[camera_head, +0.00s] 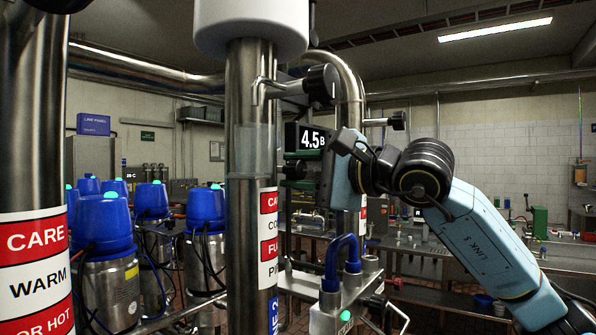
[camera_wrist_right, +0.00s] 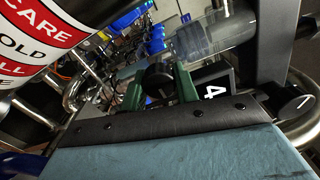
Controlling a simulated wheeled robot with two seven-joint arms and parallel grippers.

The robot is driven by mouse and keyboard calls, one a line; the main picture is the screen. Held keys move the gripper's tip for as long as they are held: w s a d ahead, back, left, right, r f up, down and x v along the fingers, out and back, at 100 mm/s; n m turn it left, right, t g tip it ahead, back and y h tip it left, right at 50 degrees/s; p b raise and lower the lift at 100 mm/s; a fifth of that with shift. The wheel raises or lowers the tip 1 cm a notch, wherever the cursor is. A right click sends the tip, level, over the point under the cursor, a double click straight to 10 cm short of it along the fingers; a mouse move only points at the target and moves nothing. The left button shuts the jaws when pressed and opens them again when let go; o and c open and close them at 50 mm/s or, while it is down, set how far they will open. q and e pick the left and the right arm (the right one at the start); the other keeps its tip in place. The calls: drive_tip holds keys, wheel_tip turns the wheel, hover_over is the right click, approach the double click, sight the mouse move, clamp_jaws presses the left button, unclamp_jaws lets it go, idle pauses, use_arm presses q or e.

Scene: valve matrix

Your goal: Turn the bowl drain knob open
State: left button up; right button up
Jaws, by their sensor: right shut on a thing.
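My right gripper (camera_head: 300,171) reaches in from the right, beside the central steel pipe. In the right wrist view its two green fingers (camera_wrist_right: 161,86) are shut around a round black knob (camera_wrist_right: 158,77). The knob's marking and how far it is turned cannot be read. In the head view the knob (camera_head: 296,170) shows small and dark between the fingers, beside the clear bowl section (camera_head: 250,150) of the pipe. The clear bowl also shows in the right wrist view (camera_wrist_right: 215,45). My left gripper is not in view.
A black-knobbed valve handle (camera_head: 321,86) sticks out higher up. Labelled pipes stand at left and centre. Blue-topped canisters (camera_head: 104,228) stand at the left.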

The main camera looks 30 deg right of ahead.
idle(0.4)
drive_tip(key=o, duration=1)
drive_tip(key=shift+s, duration=0.1)
drive_tip(key=b+v, duration=0.5)
drive_tip(key=v, duration=0.8)
drive_tip(key=shift+s+d+b, duration=0.1)
drive_tip(key=shift+b, duration=0.25)
